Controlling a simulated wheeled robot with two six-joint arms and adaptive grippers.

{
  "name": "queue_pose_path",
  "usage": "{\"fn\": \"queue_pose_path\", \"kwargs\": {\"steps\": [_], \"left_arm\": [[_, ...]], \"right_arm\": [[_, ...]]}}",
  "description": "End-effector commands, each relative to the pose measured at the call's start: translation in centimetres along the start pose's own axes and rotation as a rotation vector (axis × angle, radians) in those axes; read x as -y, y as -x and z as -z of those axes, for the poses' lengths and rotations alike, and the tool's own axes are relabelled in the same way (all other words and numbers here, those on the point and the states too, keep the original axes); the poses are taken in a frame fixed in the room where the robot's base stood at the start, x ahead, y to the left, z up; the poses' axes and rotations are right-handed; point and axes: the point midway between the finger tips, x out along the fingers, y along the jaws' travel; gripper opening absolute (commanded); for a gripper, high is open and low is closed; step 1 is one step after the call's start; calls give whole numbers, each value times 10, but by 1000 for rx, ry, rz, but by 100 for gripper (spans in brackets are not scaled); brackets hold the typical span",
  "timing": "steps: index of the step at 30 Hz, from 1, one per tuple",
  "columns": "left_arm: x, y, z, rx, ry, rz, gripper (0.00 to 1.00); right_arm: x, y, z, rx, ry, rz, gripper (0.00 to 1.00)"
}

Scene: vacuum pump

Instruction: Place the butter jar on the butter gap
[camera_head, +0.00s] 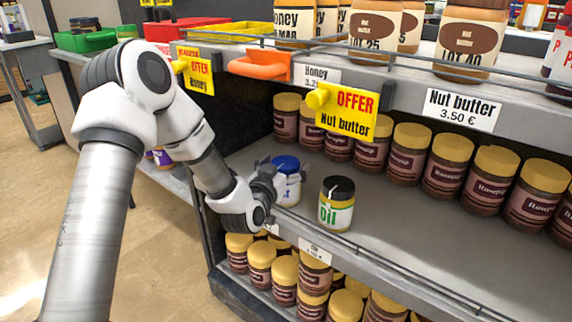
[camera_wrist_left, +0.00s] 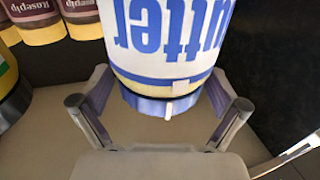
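The butter jar (camera_head: 290,190) is white with a blue lid and stands upright at the left end of the middle shelf. My left gripper (camera_head: 274,180) comes in at its left side. In the left wrist view the butter jar (camera_wrist_left: 165,40) is large, with upside-down blue lettering, and lies between the two fingers of the left gripper (camera_wrist_left: 163,95). The fingertips come close to both its sides; I cannot tell whether they press on it. I cannot make out the butter gap. My right gripper is not in view.
An oil jar (camera_head: 337,205) with a black lid stands close at the right of the butter jar. The shelf front (camera_head: 400,260) is mostly clear. A yellow offer sign (camera_head: 347,110) hangs above.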

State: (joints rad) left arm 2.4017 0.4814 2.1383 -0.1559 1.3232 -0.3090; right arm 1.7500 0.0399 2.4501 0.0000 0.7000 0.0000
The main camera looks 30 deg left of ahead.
Motion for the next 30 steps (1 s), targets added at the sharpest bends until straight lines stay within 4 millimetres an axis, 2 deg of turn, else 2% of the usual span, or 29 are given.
{"fn": "queue_pose_path", "kwargs": {"steps": [9,11,14,21,24,27,29,30], "left_arm": [[0,0,5,-1,0,0,99],[0,6,4,1,0,0,99],[0,24,6,4,3,1,99],[0,87,5,5,4,1,99],[0,106,5,4,3,1,99],[-1,117,3,4,0,-2,99],[-5,120,-7,35,-4,-16,99],[-11,122,-21,83,-9,-35,99]], "right_arm": [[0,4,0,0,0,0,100],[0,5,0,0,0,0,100],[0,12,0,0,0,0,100],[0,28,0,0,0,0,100],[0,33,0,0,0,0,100],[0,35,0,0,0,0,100],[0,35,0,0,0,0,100],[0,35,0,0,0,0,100]]}}
